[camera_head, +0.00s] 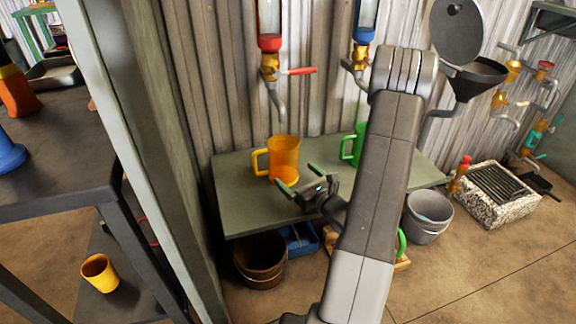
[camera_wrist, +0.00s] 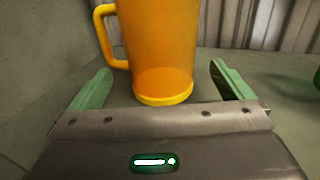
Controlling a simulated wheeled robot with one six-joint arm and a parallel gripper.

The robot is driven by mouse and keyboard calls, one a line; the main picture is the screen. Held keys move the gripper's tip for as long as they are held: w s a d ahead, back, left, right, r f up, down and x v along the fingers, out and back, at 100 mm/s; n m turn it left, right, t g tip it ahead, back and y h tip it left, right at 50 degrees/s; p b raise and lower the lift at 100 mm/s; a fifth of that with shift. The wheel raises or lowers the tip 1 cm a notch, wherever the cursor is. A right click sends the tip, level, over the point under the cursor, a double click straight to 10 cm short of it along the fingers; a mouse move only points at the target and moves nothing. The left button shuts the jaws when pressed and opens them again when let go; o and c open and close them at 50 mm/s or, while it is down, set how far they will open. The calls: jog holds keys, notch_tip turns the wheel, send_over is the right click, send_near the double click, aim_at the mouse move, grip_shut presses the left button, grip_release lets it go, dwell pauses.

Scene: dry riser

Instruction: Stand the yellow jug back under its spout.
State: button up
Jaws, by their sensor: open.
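The yellow jug (camera_head: 284,158), orange-yellow with a handle on its left, stands upright on the grey-green table. It lies below the spout (camera_head: 276,103) of the tap under the red-based tank; I cannot tell whether it is exactly under it. My gripper (camera_head: 300,178) is open in front of the jug, its green fingertips towards it. In the wrist view the jug (camera_wrist: 160,50) stands between and beyond my open fingers (camera_wrist: 162,85), and I see no finger touching it. Its top is cut off there.
A green jug (camera_head: 354,146) stands to the right on the table (camera_head: 232,205), partly behind my arm. A brown bucket (camera_head: 260,262) and blue crate (camera_head: 299,240) are below. A grey post and dark shelf are at left. A yellow cup (camera_head: 100,272) is at lower left.

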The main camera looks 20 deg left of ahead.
jog(key=shift+v, duration=2.3)
jog(key=shift+c, duration=0.2)
